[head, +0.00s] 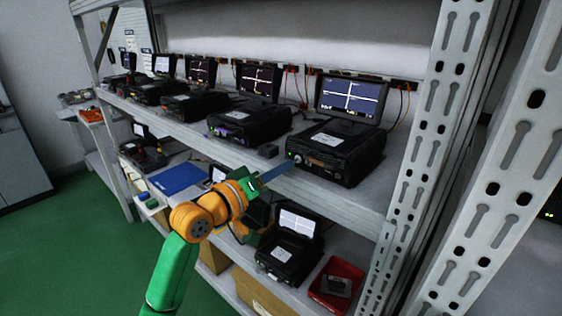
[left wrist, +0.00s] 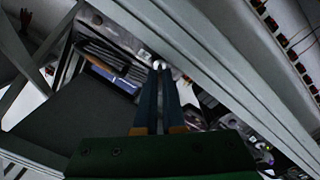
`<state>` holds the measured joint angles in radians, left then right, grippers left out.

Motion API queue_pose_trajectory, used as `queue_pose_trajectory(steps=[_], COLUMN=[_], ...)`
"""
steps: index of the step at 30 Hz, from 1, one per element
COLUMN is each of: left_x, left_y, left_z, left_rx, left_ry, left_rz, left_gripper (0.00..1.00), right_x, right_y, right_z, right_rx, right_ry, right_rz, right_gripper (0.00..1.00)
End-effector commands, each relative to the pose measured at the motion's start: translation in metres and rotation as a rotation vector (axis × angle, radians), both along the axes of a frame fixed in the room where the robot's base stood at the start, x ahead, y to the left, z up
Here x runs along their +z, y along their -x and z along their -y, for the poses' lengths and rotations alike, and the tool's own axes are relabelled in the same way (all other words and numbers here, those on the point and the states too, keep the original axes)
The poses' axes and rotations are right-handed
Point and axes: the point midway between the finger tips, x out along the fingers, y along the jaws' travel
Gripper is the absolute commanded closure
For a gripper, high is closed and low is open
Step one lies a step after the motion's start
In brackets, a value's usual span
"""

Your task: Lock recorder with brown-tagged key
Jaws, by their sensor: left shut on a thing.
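Several black recorders with screens stand in a row on the upper shelf. The nearest recorder (head: 357,160), at the right, has a lit screen with a white cross. My left gripper (head: 290,165) reaches up from below, its blue fingers pointing at the left part of this recorder's front; I cannot tell whether it touches. In the left wrist view the left gripper (left wrist: 160,66) is shut on a small bright thing at its tips, seemingly the key; no brown tag is discernible. The lock itself is too small to tell. My right gripper is not in view.
Another recorder (head: 290,258) and a red tray (head: 317,292) stand on the lower shelf. A perforated upright (head: 432,140) bounds the shelf at the right. Green floor is clear at the left.

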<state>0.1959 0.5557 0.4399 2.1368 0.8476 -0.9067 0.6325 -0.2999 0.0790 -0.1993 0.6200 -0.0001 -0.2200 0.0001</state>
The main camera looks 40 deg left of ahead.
Motion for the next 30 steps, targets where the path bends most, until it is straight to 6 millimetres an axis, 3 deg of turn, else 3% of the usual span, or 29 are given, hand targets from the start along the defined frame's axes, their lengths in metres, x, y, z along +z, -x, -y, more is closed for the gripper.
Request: queue_pose_trajectory(steps=[20, 22, 30], left_x=[0.0021, 0.0019, 0.0007], left_y=[0.0002, 0.0002, 0.0004], left_z=[-0.0004, -0.0003, -0.0002], left_rx=[0.001, 0.001, 0.001], left_ry=[0.055, 0.055, 0.055], left_rz=[0.001, 0.000, -0.002], left_gripper=[1.00, 0.81, 0.81], right_x=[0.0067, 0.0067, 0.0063], right_y=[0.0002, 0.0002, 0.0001], right_z=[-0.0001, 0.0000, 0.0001], right_rx=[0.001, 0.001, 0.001], right_ry=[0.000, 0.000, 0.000], right_rz=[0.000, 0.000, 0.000], right_gripper=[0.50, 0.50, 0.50])
